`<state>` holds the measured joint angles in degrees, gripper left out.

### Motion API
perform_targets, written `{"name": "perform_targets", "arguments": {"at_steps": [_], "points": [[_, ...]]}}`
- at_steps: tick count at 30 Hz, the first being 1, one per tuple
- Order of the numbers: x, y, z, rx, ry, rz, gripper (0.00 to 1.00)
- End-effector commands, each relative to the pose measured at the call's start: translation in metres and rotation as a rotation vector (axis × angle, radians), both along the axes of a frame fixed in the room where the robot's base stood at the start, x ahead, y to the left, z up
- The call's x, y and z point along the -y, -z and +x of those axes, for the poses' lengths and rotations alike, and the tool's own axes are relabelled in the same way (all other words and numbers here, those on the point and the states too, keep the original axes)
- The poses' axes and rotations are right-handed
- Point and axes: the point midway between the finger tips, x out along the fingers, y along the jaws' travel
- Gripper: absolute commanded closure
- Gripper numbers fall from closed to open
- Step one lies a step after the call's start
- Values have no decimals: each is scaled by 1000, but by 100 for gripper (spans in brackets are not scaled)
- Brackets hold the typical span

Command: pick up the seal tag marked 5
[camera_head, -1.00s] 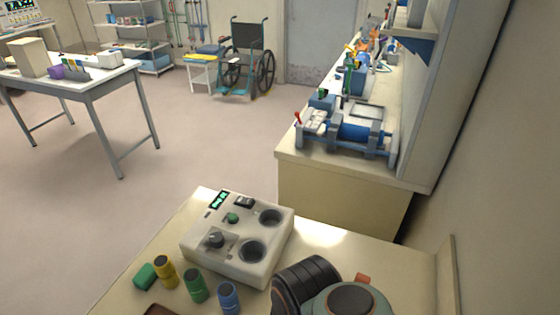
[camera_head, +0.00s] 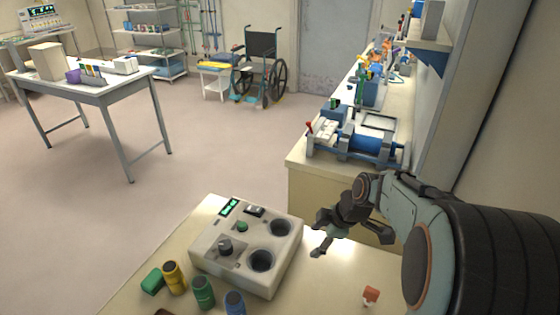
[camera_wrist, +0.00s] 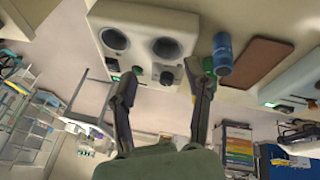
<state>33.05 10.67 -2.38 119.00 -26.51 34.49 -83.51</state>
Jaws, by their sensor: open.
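No number 5 is legible in either view, so I cannot tell for certain which thing is the seal tag marked 5. A small red-orange piece with a pale lower part (camera_head: 371,294) lies on the near bench, right of the grey box; its marking cannot be read. My gripper (camera_head: 318,239) is above the bench, just right of the box, apart from the red piece and further back. In the wrist view my gripper (camera_wrist: 161,74) has its two fingers spread with nothing between them.
The grey box (camera_head: 232,262) with two round wells stands on the near bench (camera_head: 325,285). Yellow (camera_head: 174,278), green (camera_head: 203,292) and blue (camera_head: 235,303) cylinders stand beside it, with a green one (camera_head: 152,281) lying. A brown pad (camera_wrist: 255,62) shows in the wrist view. The bench's right part is mostly clear.

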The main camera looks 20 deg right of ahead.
Motion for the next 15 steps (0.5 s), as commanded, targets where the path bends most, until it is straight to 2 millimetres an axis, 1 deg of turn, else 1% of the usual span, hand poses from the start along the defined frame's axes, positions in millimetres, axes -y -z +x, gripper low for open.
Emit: {"name": "perform_targets", "arguments": {"at_steps": [1,2,3,5,6,8,9,10,12,15], "points": [[37,25,-5,-27,76,33,50],[55,39,-11,-43,122,55,50],[77,57,-21,-68,187,88,50],[103,83,-42,-109,275,136,50],[115,98,-56,-134,327,166,50],[126,114,-75,-163,388,203,50],[130,120,-84,-173,416,220,50],[133,123,-88,-177,432,227,50],[137,126,-93,-176,453,231,50],[136,135,-92,-178,459,232,50]]}}
